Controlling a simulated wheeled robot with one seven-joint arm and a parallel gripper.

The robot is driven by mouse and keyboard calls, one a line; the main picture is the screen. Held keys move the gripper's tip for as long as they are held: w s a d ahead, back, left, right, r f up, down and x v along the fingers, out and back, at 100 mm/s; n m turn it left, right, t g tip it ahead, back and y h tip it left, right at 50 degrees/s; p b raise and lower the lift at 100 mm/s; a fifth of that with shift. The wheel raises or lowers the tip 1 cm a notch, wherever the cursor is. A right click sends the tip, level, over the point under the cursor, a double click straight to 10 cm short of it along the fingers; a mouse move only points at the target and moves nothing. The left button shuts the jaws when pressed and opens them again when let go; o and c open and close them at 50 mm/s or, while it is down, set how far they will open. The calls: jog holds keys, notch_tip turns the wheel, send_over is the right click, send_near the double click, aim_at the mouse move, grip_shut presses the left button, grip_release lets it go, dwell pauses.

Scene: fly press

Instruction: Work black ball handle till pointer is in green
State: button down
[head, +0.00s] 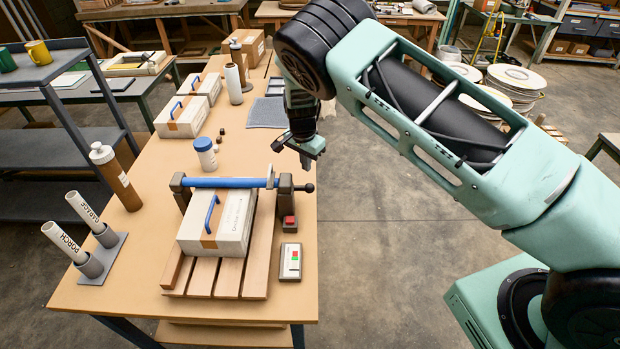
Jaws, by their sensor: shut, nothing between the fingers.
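A press-like frame stands on the bench, with a blue bar (222,182) running between two dark end posts over a white box (228,226). A small black ball handle (309,187) sticks out to the right of the right post (285,197). A small grey unit (291,262) with green and red marks lies to the right of the box; no pointer can be made out on it. My gripper (304,163) points down above and behind the ball handle, seemingly apart from it. It is shut and empty. A dark rounded piece shows at its left; I cannot tell what it is.
The box rests on a slatted wooden pallet (228,279). A red button (289,221) sits below the right post. A brown bottle (115,178), labelled tubes (66,243) and a white blue-capped jar (205,155) stand on the left. More strapped boxes (182,116) lie behind.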

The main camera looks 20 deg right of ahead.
aim_at(309, 185)
jog(key=shift+w+d, duration=0.15)
jog(key=shift+w, duration=0.05)
jog(key=shift+f, duration=0.1)
jog(key=shift+w+d+f+b, duration=0.15)
jog(key=shift+f+b, duration=0.6)
jog(key=shift+f, duration=1)
jog(key=shift+w+d+f+b, duration=0.15)
jog(key=shift+f+b, duration=0.6)
jog(key=shift+f, duration=0.95)
jog(key=shift+s, duration=0.1)
